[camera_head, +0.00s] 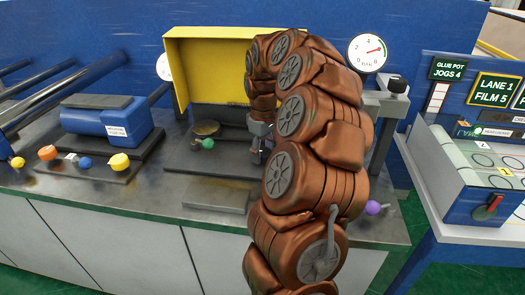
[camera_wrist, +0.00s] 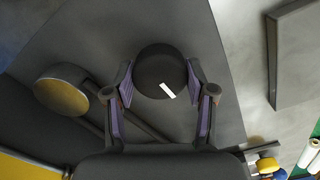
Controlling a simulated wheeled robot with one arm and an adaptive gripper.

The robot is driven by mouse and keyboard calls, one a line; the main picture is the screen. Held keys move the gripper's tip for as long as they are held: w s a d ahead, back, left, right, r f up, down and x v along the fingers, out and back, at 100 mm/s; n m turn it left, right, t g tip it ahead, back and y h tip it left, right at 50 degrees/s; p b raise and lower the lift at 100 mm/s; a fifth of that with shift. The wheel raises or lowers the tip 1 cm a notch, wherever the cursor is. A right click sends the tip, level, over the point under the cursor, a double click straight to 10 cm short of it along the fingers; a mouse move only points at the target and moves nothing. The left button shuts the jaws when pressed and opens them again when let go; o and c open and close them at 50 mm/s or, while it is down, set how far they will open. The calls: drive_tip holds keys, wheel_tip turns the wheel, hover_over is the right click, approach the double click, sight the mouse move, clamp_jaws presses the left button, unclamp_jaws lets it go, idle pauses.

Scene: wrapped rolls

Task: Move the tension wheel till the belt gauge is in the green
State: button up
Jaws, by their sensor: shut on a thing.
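My gripper (camera_head: 262,130) is down at the machine bed; its purple-lined fingers (camera_wrist: 161,100) are shut on a dark round wheel (camera_wrist: 158,68) with a white mark. I take this as the tension wheel, though its label does not show. The mark slants down to the right in the wrist view. In the head view my arm hides most of the wheel. A white round gauge (camera_head: 367,52) at upper right has a red needle pointing right and slightly up; its lettering seems to read FILM. A second gauge (camera_head: 162,67) is mostly behind the yellow guard, its needle unreadable.
The yellow guard (camera_head: 205,42) stands behind my gripper. A yellow-topped round part (camera_wrist: 62,90) sits left of my fingers. A green-knobbed lever (camera_head: 207,143), a blue motor block (camera_head: 95,122) and several coloured knobs are left. A purple knob (camera_head: 373,207) is right of my arm.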

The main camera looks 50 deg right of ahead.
sight(263, 152)
drive_tip(key=shift+s+f+n, duration=0.1)
drive_tip(key=shift+f+n, duration=0.05)
drive_tip(key=shift+n, duration=0.35)
drive_tip(key=o, duration=1.2)
drive_tip(key=shift+c, duration=0.2)
drive_tip(key=shift+r, duration=0.25)
wheel_tip(263, 152, up, 12)
drive_tip(key=shift+f, duration=0.15)
